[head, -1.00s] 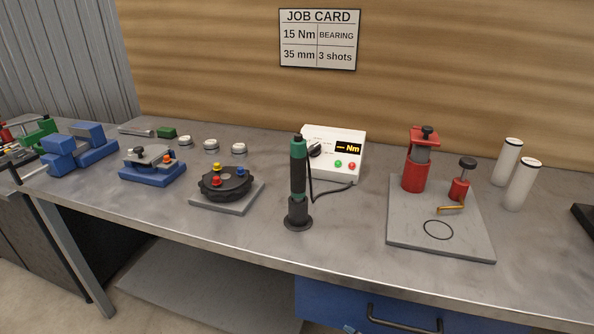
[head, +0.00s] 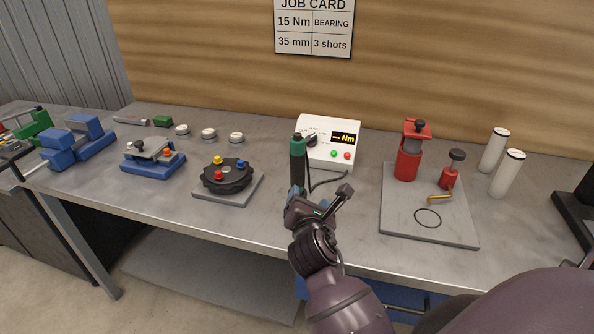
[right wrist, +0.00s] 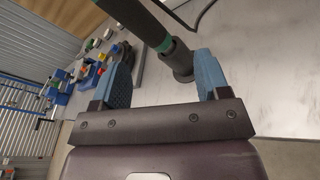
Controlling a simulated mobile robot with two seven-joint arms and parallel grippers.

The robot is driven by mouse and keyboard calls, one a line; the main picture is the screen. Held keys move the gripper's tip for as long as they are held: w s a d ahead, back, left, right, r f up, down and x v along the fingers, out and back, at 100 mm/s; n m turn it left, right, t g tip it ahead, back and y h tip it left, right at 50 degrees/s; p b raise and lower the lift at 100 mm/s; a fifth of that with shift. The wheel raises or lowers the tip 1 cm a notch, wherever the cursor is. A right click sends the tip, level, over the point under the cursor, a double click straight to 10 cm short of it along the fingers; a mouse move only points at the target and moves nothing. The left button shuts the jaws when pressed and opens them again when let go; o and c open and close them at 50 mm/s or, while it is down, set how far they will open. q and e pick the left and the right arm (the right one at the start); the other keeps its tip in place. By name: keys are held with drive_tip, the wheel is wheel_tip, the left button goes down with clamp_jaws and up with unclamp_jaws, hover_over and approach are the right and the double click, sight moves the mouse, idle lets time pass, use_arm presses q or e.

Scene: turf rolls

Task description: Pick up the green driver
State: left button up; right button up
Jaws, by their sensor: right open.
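The green driver (head: 298,165) stands upright on the bench, with a dark body, a green band near the top and a cord at its right. My right gripper (head: 317,201) is in front of its lower part and hides the base. In the right wrist view the driver (right wrist: 157,30) runs down from the top toward its dark round base. The open blue fingers of my right gripper (right wrist: 163,80) are on either side of the base's line, with the driver just beyond the tips. I cannot tell whether they touch it. My left gripper is not in view.
A white torque box (head: 328,142) stands behind the driver. A red press on a grey plate (head: 400,222) is to the right, with white cylinders (head: 507,174) beyond. A black turret (head: 227,176) on a plate and a blue fixture (head: 153,160) are to the left.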

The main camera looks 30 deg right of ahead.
sight(297, 160)
drive_tip(key=w+r+n, duration=0.1)
drive_tip(key=w+n, duration=0.1)
drive_tip(key=w+d+r+n+t, duration=0.1)
drive_tip(key=w+r, duration=0.1)
drive_tip(key=w+d+r+n+h, duration=0.1)
drive_tip(key=w+r+n, duration=0.1)
drive_tip(key=w, duration=0.1)
drive_tip(key=shift+w+n+p, duration=0.1)
drive_tip(key=shift+n+p, duration=0.2)
drive_tip(key=shift+p, duration=0.05)
drive_tip(key=shift+w+d, duration=0.35)
drive_tip(key=shift+w, duration=0.2)
drive_tip(key=shift+h, duration=0.3)
drive_tip(key=shift+x, duration=2.35)
drive_tip(key=c, duration=1.1)
drive_tip(key=shift+r, duration=0.1)
